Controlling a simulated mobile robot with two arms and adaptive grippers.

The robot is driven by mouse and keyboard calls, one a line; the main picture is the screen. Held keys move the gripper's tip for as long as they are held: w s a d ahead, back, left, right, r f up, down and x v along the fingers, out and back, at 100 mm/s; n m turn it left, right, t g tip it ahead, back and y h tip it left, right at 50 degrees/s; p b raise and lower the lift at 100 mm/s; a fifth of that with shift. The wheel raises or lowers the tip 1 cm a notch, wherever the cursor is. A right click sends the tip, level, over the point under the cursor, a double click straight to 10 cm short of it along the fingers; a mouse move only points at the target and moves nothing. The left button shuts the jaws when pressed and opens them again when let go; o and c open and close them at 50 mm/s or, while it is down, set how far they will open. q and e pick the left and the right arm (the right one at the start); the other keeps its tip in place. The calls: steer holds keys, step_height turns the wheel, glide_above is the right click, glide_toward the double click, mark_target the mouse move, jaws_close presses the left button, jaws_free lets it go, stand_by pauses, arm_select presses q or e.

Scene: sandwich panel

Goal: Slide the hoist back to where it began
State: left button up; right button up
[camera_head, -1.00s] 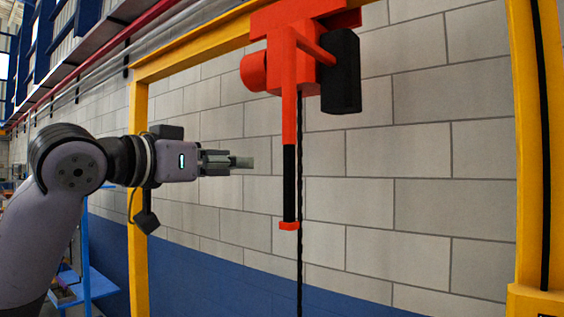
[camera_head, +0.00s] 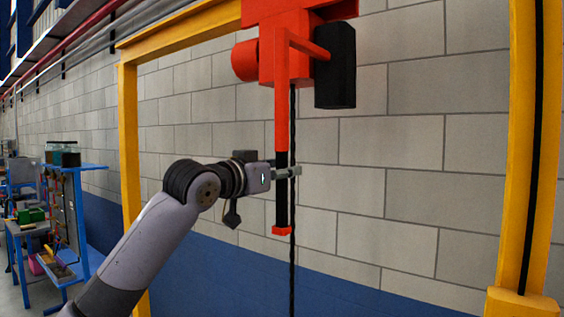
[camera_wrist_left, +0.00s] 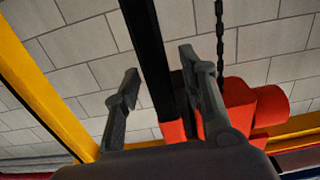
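The orange-red hoist (camera_head: 285,48) hangs under the yellow overhead beam (camera_head: 185,38), toward the middle of the frame. Its straight arm runs down to a black grip (camera_head: 282,210) with a red end. My left gripper (camera_head: 292,172) is at the upper part of this grip. In the left wrist view the black grip (camera_wrist_left: 148,40) runs between the two fingers of my left gripper (camera_wrist_left: 158,64). The fingers are open, with a clear gap on the left side. The red body of the hoist (camera_wrist_left: 240,105) shows at the right. My right gripper is not in view.
A yellow post (camera_head: 130,150) stands at the left and another (camera_head: 523,150) at the right. A dark chain (camera_head: 292,260) hangs beside the grip. A block wall (camera_head: 420,150) is behind. A blue workbench (camera_head: 75,205) with items stands at the far left.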

arm_select(q)
steer(key=shift+c, duration=0.3)
steer(key=shift+w, duration=0.1)
jaws_close()
stand_by(0.6)
